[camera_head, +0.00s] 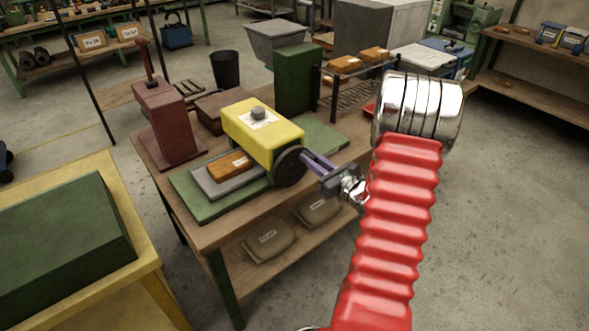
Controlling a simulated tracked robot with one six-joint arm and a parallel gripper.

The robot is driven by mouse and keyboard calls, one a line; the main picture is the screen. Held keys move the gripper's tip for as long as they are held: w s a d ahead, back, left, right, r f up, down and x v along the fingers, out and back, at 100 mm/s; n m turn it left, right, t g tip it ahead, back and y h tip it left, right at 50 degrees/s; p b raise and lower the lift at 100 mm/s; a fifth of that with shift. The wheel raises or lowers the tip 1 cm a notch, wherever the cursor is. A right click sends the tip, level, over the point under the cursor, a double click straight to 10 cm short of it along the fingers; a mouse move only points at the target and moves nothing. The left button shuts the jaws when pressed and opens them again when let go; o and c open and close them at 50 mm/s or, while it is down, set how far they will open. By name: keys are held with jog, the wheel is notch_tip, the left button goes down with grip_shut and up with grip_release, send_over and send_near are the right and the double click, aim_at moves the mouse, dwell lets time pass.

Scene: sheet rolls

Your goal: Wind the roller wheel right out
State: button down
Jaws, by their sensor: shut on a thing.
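A yellow machine body (262,135) with a grey knob on top stands on a wooden table. The roller wheel, a dark round disc (289,168), sits on its right end. A purple bar-like handle (315,161) sticks out from the wheel to the right. My gripper (328,180) is at the outer end of this purple handle and is shut on it. The fingertips and the handle's end overlap, so the exact contact is partly hidden. My red ribbed arm comes up from the bottom and covers the floor right of the table.
An orange labelled block (231,165) lies on grey and green plates in front of the machine. A dark red press (165,120) stands left, a green box (297,78) behind. Labelled sacks (268,243) lie on the lower shelf. Open floor lies to the right.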

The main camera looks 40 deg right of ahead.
jog(key=shift+d, duration=0.15)
jog(key=shift+d+f, duration=0.6)
jog(key=shift+f, duration=0.1)
jog(key=shift+f, duration=0.1)
jog(key=shift+d+f, duration=0.35)
jog(key=shift+f, duration=0.5)
jog(key=shift+f, duration=0.15)
